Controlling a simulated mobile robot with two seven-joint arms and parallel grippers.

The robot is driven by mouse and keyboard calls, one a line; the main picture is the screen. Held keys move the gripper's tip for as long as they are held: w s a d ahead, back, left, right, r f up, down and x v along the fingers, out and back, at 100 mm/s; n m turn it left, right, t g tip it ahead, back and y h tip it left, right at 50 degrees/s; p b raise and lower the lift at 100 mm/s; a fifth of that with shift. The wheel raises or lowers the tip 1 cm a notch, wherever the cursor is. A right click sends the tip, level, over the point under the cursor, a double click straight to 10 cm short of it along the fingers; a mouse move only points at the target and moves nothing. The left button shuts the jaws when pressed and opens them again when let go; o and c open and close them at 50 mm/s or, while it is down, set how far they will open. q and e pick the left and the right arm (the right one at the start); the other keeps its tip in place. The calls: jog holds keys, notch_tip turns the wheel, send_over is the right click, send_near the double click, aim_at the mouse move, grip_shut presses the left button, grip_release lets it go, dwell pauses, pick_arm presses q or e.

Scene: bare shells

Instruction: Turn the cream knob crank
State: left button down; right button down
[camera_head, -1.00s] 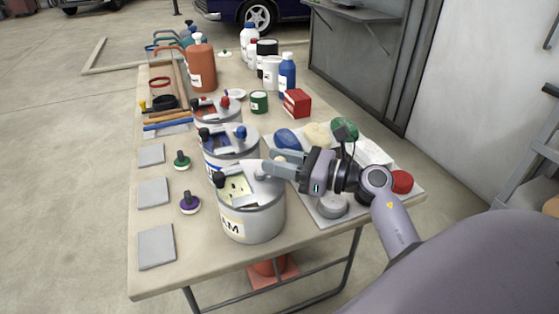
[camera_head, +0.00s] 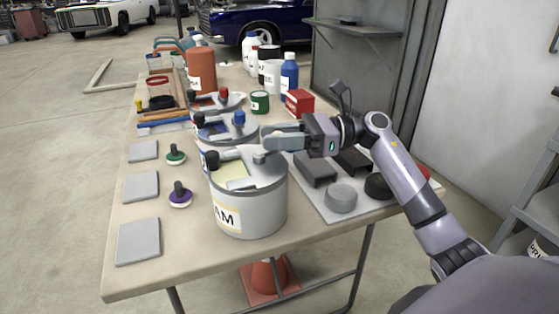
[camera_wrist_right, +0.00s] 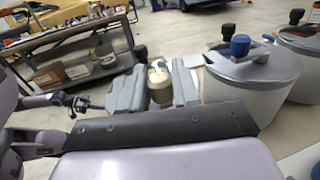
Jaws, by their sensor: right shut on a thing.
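The cream can (camera_head: 250,205), a grey drum with a partly readable "AM" label, stands nearest on the table. Its grey lid has a pale yellow opening (camera_head: 232,176) and a black knob (camera_head: 212,158) on the left. My right gripper (camera_head: 268,148) is above the far right part of this lid. In the right wrist view its fingers close on the cream knob (camera_wrist_right: 160,88), which they hide in the head view. The crank's grey arm (camera_head: 261,157) shows just below the fingertips. A dark gripper-like shape at the left of the wrist view may be my left gripper (camera_wrist_right: 85,104); its jaws are unclear.
A can with a blue knob (camera_head: 239,118) stands just behind, another with a red knob (camera_head: 223,92) beyond. Purple (camera_head: 180,196) and green (camera_head: 175,155) stampers and grey pads (camera_head: 138,242) lie left. A mat (camera_head: 330,212) with grey blocks lies right.

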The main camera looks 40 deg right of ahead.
jog(key=shift+w+f+n+g+b, duration=0.25)
jog(key=shift+n+g+b, duration=0.15)
jog(key=shift+g+b, duration=0.1)
jog(key=shift+w+n+g+y+b, duration=0.1)
jog(key=shift+n+g+y+b, duration=0.2)
jog(key=shift+g+y+b, duration=0.15)
jog(key=shift+w+r+n+g+b, duration=0.1)
jog(key=shift+n+g+b, duration=0.25)
jog(key=shift+g, duration=0.1)
pick_arm(q)
jog(key=shift+w+d+f+m+t+h+b, duration=0.15)
jog(key=shift+w+d+m+t+h+b, duration=0.1)
jog(key=shift+w+d+b, duration=0.35)
jog(key=shift+w+d+f+m+t+h+b, duration=0.1)
jog(key=shift+w+d+m+t+h+b, duration=0.2)
jog(key=shift+d, duration=0.5)
pick_arm(e)
jog(key=shift+w+a+r+n+g+y, duration=0.1)
jog(key=shift+w+n+g+y, duration=0.15)
jog(key=shift+n+g, duration=0.55)
jog(key=shift+w+a+r+n+g+y, duration=0.1)
jog(key=shift+w+n+g+y, duration=0.2)
jog(key=shift+g, duration=0.8)
jog(key=shift+s, duration=0.15)
jog(key=c, duration=0.9)
grip_release()
jog(key=shift+c, duration=0.2)
pick_arm(q)
jog(key=shift+r, duration=0.1)
